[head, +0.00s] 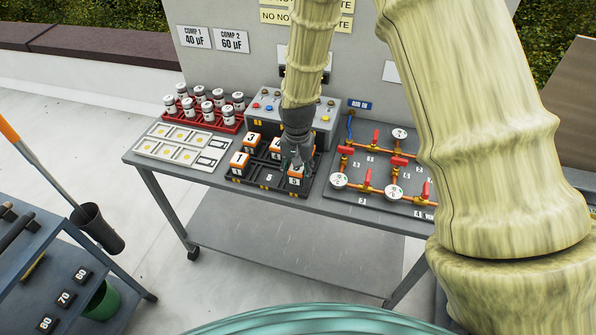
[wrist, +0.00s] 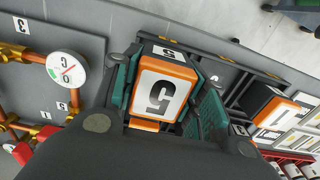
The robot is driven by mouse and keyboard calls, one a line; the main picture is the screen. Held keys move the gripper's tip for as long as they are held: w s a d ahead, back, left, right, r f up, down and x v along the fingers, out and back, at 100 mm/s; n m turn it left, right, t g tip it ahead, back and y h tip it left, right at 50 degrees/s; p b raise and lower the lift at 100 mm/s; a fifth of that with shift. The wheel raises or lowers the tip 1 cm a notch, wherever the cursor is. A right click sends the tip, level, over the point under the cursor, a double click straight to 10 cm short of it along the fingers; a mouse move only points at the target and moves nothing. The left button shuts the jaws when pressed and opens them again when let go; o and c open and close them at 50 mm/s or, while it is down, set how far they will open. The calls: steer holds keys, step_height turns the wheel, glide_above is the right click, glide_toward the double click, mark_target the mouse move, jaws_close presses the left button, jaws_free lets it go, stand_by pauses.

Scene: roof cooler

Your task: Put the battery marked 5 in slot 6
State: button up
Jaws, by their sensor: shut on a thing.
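The battery marked 5 (wrist: 160,95), orange and black with a white label, is between my gripper's green finger pads in the wrist view. In the head view my gripper (head: 298,160) is shut on this battery (head: 296,171) at the front right of the black battery rack (head: 268,188). The battery appears upright at the front right slot, whose number plate looks like 6. I cannot tell whether it is fully seated. A plate marked 5 (head: 269,177) lies in the bare middle front slot. My gripper partly hides the back of the rack.
Batteries marked 3 (head: 251,140) and 1 (head: 239,160) stand in the rack's left side; another (head: 275,146) is behind. The valve board (head: 362,207) with red handles and gauges is close on the right. A control box (head: 262,110) stands behind. White capacitors (head: 218,98) fill a red rack.

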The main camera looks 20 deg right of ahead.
mark_target(298, 176)
steer(key=shift+w+d+f, duration=0.1)
steer(key=shift+w+d, duration=0.2)
steer(key=shift+w, duration=0.45)
steer(key=shift+f+p, duration=1.1)
steer(key=shift+f, duration=0.65)
steer(key=shift+f, duration=0.1)
steer(key=o, duration=1.3)
steer(key=shift+c, duration=0.2)
steer(key=shift+r+b, duration=2.15)
steer(key=shift+r, duration=4)
